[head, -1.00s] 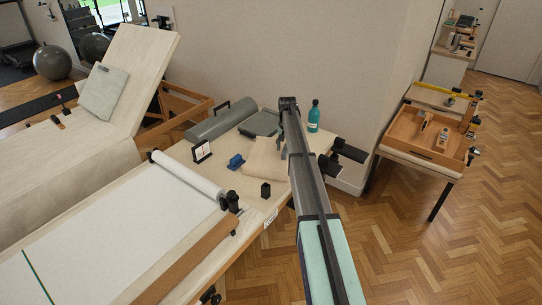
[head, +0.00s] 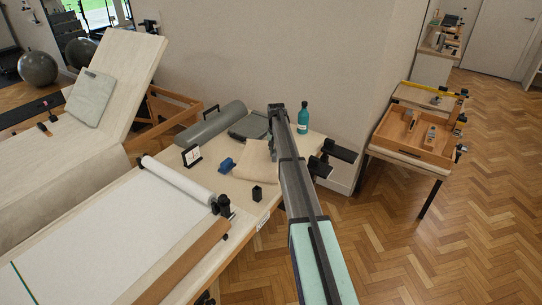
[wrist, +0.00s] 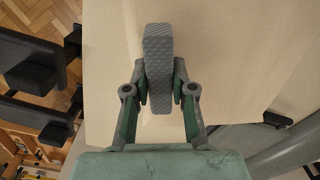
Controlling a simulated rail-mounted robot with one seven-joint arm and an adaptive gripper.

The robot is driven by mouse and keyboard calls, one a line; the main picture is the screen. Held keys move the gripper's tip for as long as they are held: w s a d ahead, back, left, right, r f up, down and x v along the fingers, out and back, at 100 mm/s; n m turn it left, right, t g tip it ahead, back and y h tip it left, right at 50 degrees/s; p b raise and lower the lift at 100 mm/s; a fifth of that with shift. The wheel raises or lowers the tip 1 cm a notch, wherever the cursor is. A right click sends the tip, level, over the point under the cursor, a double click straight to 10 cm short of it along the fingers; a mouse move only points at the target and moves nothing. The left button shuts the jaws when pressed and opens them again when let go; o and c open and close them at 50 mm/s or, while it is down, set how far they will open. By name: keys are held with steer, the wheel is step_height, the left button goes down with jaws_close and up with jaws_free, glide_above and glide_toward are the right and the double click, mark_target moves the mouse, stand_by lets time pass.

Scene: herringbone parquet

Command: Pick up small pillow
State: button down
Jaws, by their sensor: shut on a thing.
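In the wrist view my gripper (wrist: 160,97) is shut on a grey textured pad (wrist: 158,55), seen as a narrow upright shape between the two fingers. It is over a pale table surface (wrist: 225,70). In the head view my arm hides the fingers and most of what they hold. A flat dark grey-green pad (head: 249,126) shows just left of the arm's end; I cannot tell whether it is the held one. A pale grey-green pillow (head: 91,97) leans on the raised backrest at the left, well away from my gripper.
A grey bolster (head: 212,123), a folded beige cloth (head: 255,161), a blue item (head: 227,165), a small black cup (head: 257,193) and a teal bottle (head: 302,118) stand on the table around my arm. Black pads (head: 338,151) jut from its right edge.

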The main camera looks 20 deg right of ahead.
step_height(320, 180, up, 20)
steer(key=b, duration=0.5)
steer(key=c, duration=1.6)
jaws_free()
jaws_close()
steer(key=shift+a, duration=0.15)
steer(key=s+a+f+p, duration=0.3)
steer(key=s+a, duration=0.5)
steer(key=a, duration=1.5)
steer(key=s+a+f, duration=0.5)
steer(key=s+a, duration=0.2)
steer(key=a, duration=1.6)
steer(key=s+a+f+p, duration=0.25)
steer(key=s+a, duration=0.55)
steer(key=a, duration=1.4)
steer(key=shift+s+a+f+b, duration=0.15)
steer(key=shift+f+b, duration=0.55)
steer(key=shift+f, duration=0.8)
steer(key=shift+w+a+f+b, duration=0.1)
steer(key=shift+f+b, duration=0.6)
steer(key=shift+f, duration=0.75)
